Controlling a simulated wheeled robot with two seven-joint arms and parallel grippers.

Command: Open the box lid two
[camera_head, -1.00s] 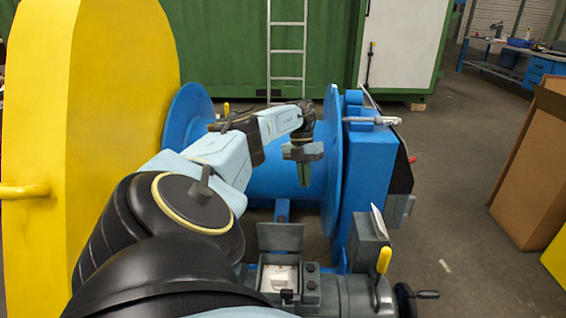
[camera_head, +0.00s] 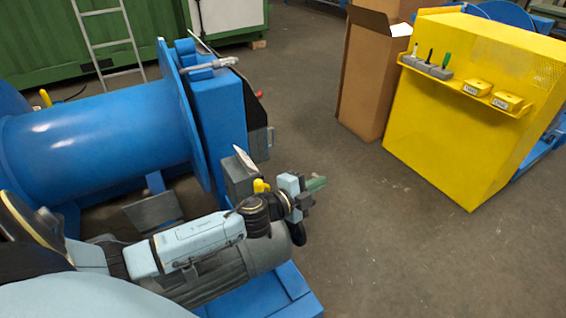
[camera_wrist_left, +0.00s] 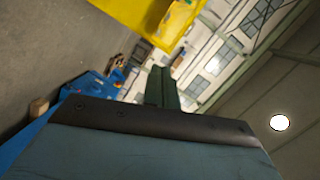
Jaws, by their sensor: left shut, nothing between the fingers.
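A grey flat plate (camera_head: 152,212), raised and tilted like an open lid, shows behind my left forearm in the head view. My arm hides what lies below it. A grey box-shaped housing (camera_head: 238,178) with a light wedge on top and a yellow handle (camera_head: 261,186) stands just left of my left gripper (camera_head: 316,184). That gripper has its green fingers together, with nothing between them, and points right over open floor. The closed green fingers also show in the left wrist view (camera_wrist_left: 162,88). I cannot tell which part is lid two. My right gripper is not in view.
The blue drum (camera_head: 100,130) and its blue end flange stand at left. A grey motor (camera_head: 225,275) lies under my forearm. A cardboard box (camera_head: 370,80) and a yellow cabinet (camera_head: 450,140) with a tool shelf stand at right. The floor between is clear.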

